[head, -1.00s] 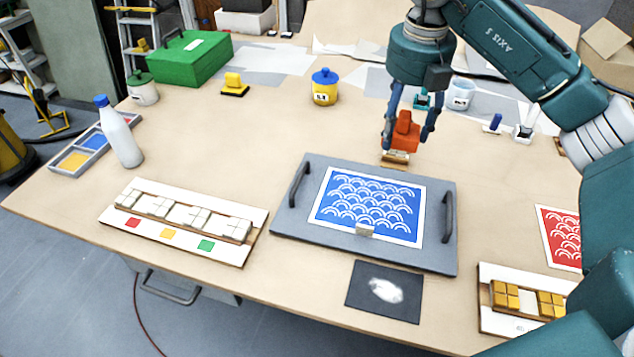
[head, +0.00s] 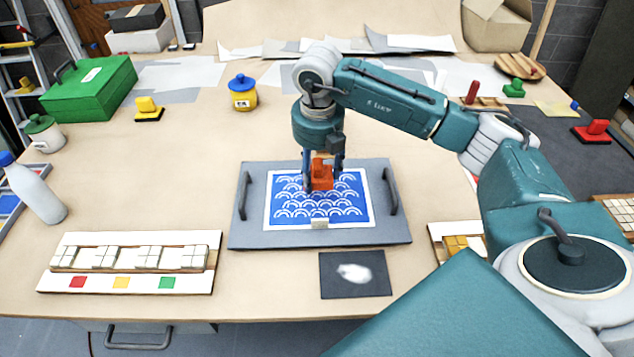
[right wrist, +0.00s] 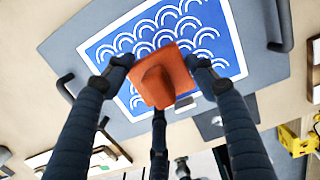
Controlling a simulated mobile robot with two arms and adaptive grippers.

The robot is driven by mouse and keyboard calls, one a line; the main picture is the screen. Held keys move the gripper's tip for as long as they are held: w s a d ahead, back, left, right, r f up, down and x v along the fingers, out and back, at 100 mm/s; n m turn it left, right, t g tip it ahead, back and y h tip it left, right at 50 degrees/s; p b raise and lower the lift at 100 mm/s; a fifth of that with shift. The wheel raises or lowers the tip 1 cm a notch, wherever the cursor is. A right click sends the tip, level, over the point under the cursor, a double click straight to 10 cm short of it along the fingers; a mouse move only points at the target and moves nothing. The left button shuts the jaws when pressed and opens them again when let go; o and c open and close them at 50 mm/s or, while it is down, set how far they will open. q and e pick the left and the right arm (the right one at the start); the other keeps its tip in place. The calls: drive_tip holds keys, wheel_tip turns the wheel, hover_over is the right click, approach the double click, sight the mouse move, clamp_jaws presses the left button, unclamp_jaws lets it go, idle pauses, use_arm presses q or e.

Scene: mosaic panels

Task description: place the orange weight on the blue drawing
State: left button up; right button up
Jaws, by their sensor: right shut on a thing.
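The orange weight (head: 321,172) is held in my right gripper (head: 322,184), which is shut on it over the blue drawing (head: 288,205). In the right wrist view the orange weight (right wrist: 163,78) sits between the dark fingers of my right gripper (right wrist: 160,72). Behind it is the blue drawing (right wrist: 215,42) with white wave arcs. The drawing lies on a grey board (head: 250,236) with two dark handles. I cannot tell whether the weight touches the drawing. My left gripper is not in view.
A small pale block (head: 319,224) lies at the drawing's front edge. A black card (head: 340,288) with a white smudge lies in front of the board. A rack of white tiles (head: 130,257) is at front left. A yellow jar (head: 243,95) and green box (head: 90,92) stand behind.

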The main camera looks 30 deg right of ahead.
sight(318, 197)
drive_tip(key=shift+f, duration=0.65)
wheel_tip(318, 197, down, 3)
drive_tip(key=shift+f+p, duration=0.15)
drive_tip(key=shift+p, duration=0.4)
drive_tip(key=shift+f, duration=0.3)
drive_tip(key=shift+w, duration=0.1)
drive_tip(key=shift+f, duration=0.2)
drive_tip(key=o, duration=1.7)
